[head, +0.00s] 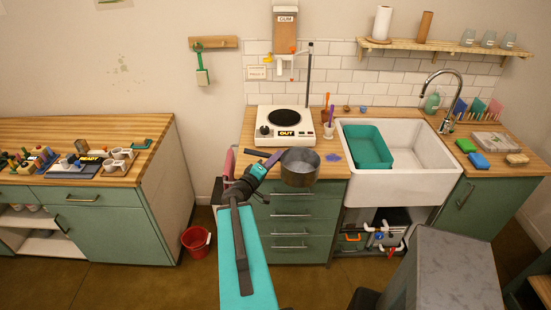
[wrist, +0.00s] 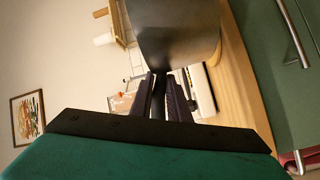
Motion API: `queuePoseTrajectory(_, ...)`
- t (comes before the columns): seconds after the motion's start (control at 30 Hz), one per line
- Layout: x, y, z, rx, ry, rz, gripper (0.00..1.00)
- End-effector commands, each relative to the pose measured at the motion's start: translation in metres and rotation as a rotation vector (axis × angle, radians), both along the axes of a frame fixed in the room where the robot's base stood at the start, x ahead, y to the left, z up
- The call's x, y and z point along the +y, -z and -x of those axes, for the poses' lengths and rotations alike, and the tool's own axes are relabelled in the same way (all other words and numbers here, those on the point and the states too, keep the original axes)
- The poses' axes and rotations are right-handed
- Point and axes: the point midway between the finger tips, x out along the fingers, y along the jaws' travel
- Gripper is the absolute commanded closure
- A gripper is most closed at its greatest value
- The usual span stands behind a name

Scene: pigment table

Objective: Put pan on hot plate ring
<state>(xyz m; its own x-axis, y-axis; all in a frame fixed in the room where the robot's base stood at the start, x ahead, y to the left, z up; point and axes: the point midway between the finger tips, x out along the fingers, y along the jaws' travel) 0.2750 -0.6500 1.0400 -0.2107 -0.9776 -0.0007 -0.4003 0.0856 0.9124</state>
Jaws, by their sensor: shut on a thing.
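The pan (head: 299,169) is a dark grey metal pot, held upright in front of the counter's front edge in the head view. My gripper (head: 272,160) is shut on its handle. In the wrist view the pan (wrist: 178,35) fills the upper middle, and its dark handle (wrist: 158,95) runs between the fingers of my gripper (wrist: 160,92). The hot plate (head: 264,127) is a white unit on the counter behind the pan, with a round black ring (head: 285,116) on top. The ring is bare. The inside bottom of the pan is hard to make out.
A white sink (head: 418,152) with a teal basin (head: 368,147) is right of the hot plate. A cup with tools (head: 329,131) stands between them. A vertical post (head: 309,75) rises behind the plate. A red bucket (head: 196,241) is on the floor at left.

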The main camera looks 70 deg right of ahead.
Motion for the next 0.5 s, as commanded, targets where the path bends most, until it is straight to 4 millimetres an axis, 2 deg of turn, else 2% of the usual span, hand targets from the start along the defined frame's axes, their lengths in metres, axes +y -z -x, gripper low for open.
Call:
queuePoseTrajectory(0.27,0.006,-0.001,-0.014,0.004,-0.016,0.005,1.0)
queuePoseTrajectory(0.5,0.023,0.002,-0.052,0.003,-0.06,0.011,1.0)
